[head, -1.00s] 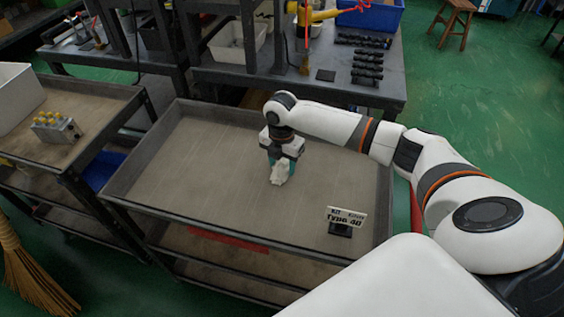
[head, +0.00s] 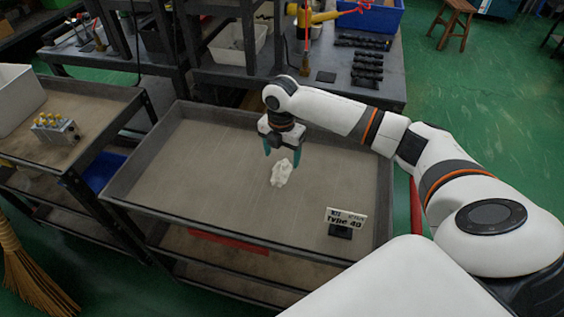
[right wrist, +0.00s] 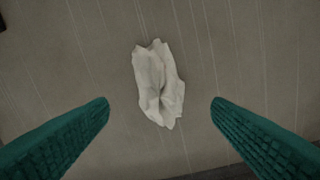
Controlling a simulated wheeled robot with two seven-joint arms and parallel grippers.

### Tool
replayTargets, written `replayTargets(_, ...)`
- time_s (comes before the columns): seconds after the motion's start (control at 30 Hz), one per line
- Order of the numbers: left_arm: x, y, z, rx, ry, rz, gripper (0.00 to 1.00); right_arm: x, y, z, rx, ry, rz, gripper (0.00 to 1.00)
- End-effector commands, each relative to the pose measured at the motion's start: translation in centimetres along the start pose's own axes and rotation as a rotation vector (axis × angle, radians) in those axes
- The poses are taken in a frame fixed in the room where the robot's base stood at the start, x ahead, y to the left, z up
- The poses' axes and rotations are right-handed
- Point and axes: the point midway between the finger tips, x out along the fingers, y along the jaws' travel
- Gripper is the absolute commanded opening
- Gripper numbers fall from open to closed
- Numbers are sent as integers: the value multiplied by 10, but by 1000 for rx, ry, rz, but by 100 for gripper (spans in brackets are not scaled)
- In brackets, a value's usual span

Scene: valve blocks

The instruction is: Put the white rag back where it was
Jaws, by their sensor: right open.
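The white rag (head: 282,173) lies crumpled on the bare top of the grey cart (head: 210,165), near its middle. My right gripper (head: 282,152) is just above and behind the rag, with its teal fingers apart and nothing between them. In the right wrist view the rag (right wrist: 158,84) lies beyond the open fingertips (right wrist: 160,103), clear of both fingers. My left gripper is not in view.
A cart at the left holds a valve block (head: 55,128) and a white bin (head: 18,95). A workbench with dark parts (head: 368,68) stands behind. The cart top around the rag is clear.

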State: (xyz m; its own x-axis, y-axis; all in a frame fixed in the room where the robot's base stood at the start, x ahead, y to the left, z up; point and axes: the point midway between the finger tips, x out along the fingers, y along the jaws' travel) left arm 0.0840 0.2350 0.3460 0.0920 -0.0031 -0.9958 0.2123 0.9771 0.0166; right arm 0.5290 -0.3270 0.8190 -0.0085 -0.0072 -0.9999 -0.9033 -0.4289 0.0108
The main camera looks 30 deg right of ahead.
Motion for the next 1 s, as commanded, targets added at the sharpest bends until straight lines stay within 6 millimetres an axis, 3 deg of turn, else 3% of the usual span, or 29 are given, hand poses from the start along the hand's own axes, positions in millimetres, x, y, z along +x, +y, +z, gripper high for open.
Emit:
replayTargets(0.2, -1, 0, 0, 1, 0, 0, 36, -48, -1, 0, 0, 1, -3, 73)
replayTargets(0.4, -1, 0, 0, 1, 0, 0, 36, -71, 0, 0, 0, 0, 0, 73)
replayTargets(1.0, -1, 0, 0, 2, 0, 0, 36, -75, 0, 0, 0, -1, 1, 73)
